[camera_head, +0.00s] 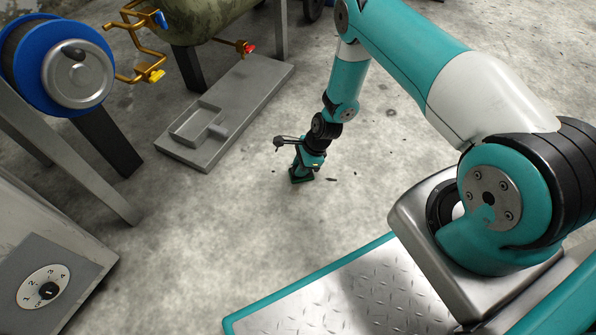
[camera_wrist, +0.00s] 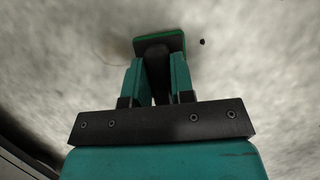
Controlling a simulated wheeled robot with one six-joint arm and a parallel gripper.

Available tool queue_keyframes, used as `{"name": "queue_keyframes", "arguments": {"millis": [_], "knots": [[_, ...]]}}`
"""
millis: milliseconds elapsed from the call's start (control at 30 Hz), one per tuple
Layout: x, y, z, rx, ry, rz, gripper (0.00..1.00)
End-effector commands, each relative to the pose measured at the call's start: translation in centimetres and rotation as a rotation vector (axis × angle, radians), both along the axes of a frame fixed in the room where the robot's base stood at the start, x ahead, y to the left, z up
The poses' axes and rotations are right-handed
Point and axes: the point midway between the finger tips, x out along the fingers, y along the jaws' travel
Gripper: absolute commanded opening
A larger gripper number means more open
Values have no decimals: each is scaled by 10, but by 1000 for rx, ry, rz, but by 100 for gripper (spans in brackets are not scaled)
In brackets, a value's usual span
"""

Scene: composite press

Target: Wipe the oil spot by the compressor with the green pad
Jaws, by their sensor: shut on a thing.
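My gripper (camera_head: 311,160) is low over the concrete floor, shut on the dark handle of the green pad (camera_head: 301,178). In the wrist view, the gripper (camera_wrist: 156,72) has its two teal fingers on either side of the handle. The pad (camera_wrist: 174,40) shows beyond them, its face against or just above the floor; I cannot tell which. Small dark marks (camera_head: 331,179) lie on the floor just right of the pad. One dark speck (camera_wrist: 202,42) shows beside the pad in the wrist view. Any oil under the pad is hidden. The compressor's olive tank (camera_head: 205,15) is at the top left.
A grey tray-like plate (camera_head: 226,112) with a recess lies left of my gripper. Blue-and-silver machinery (camera_head: 75,72) on grey legs and a cabinet with a dial (camera_head: 45,290) stand at the left. Brass pipes with coloured valves (camera_head: 140,45) hang nearby. Floor around the pad is open.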

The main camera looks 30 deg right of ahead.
Motion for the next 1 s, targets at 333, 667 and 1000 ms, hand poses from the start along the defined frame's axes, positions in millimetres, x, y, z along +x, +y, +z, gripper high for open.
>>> {"name": "queue_keyframes", "arguments": {"millis": [333,667,1000], "knots": [[-7,10,3,-3,1,2,0],[-18,23,1,-2,2,2,0],[-31,41,-1,-3,2,0,0]]}}
